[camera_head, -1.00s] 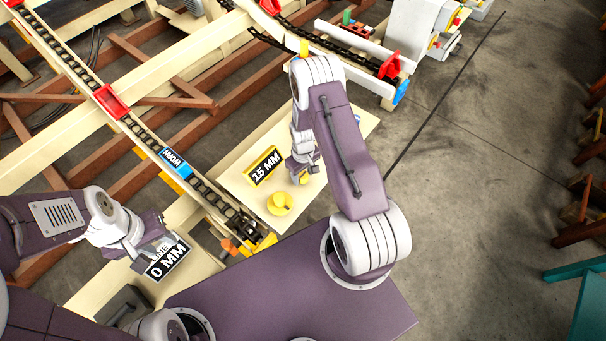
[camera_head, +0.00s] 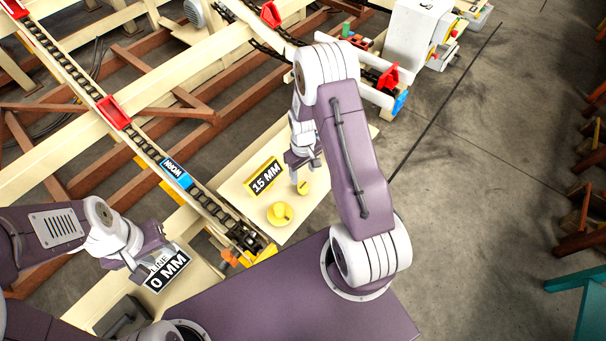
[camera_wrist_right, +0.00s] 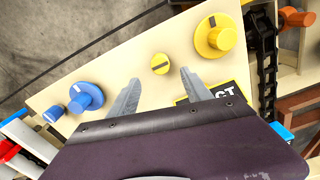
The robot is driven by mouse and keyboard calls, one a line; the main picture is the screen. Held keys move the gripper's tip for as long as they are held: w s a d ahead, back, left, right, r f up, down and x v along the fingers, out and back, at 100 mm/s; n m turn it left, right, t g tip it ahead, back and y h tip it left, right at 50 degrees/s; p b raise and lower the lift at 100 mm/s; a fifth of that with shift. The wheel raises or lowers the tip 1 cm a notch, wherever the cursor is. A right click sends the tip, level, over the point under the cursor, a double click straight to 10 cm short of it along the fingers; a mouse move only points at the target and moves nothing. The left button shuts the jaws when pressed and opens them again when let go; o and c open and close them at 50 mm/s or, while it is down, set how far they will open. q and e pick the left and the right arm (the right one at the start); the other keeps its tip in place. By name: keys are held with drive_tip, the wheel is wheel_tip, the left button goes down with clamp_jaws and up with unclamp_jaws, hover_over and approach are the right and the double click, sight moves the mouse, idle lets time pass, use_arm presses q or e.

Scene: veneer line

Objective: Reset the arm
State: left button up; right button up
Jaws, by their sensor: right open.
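My right arm reaches over a cream panel (camera_head: 238,190). My right gripper (camera_head: 296,176) is above the panel, close to a small yellow knob (camera_head: 304,187). In the right wrist view, the fingers of my right gripper (camera_wrist_right: 158,80) are apart with nothing between them. The small yellow slotted knob (camera_wrist_right: 160,64) lies just beyond the fingertips, apart from them.
A blue dial (camera_wrist_right: 86,97) also shows in the right wrist view. A chain conveyor (camera_head: 140,140) runs along the left. Open floor (camera_head: 470,200) lies to the right.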

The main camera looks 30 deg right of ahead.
idle(0.3)
drive_tip(key=shift+w+a+r, duration=0.15)
drive_tip(key=a+r+n+t+p, duration=0.1)
drive_tip(key=a+r+t, duration=0.35)
drive_tip(key=r, duration=1.15)
drive_tip(key=s+a+m+g, duration=0.3)
drive_tip(key=s, duration=0.9)
drive_tip(key=shift+s+r+m, duration=0.2)
drive_tip(key=shift+r+m, duration=0.1)
drive_tip(key=shift+s, duration=0.1)
